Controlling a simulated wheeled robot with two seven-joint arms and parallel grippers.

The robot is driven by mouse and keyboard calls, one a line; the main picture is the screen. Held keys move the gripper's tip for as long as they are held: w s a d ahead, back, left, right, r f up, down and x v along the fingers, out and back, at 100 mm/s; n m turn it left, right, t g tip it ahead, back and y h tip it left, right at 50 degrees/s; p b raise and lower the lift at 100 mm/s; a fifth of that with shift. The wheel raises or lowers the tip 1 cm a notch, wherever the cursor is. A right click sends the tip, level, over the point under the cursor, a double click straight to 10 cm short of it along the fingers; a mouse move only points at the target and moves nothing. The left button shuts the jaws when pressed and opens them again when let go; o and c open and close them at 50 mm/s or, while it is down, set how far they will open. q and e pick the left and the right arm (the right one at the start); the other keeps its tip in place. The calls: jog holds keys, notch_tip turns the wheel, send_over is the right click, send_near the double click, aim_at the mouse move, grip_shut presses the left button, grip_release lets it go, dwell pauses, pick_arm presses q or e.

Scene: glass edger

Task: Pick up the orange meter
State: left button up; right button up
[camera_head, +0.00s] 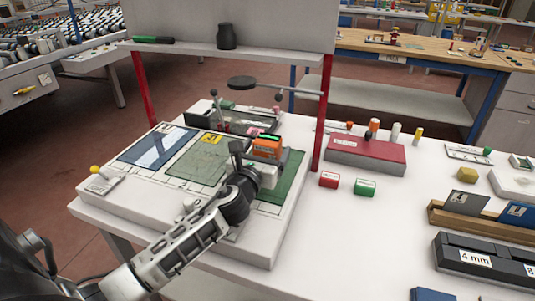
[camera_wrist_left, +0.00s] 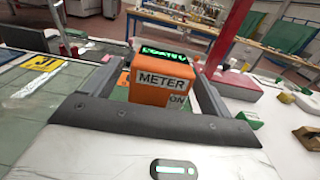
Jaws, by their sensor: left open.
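The orange meter (camera_head: 267,147) stands on the green area of the white work board in the head view. It is a small box with a green lit display on top. In the left wrist view the meter (camera_wrist_left: 160,82) is close and upright, with a "METER" label on its front. My left gripper (camera_head: 262,165) is open at the meter. In the left wrist view the fingers of the gripper (camera_wrist_left: 163,95) lie on either side of the meter, with gaps visible. The lower part of the meter is partly hidden by the gripper body. My right gripper is not in view.
The white board (camera_head: 150,205) also bears a blue glass panel (camera_head: 157,146). A black stand with a round disc (camera_head: 242,82) rises behind the meter. A red post (camera_head: 322,115) stands to its right. Red (camera_head: 329,180) and green (camera_head: 365,187) blocks lie farther right on the table.

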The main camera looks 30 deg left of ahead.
pick_arm(q)
jog(key=c, duration=1.3)
jog(key=shift+r, duration=0.1)
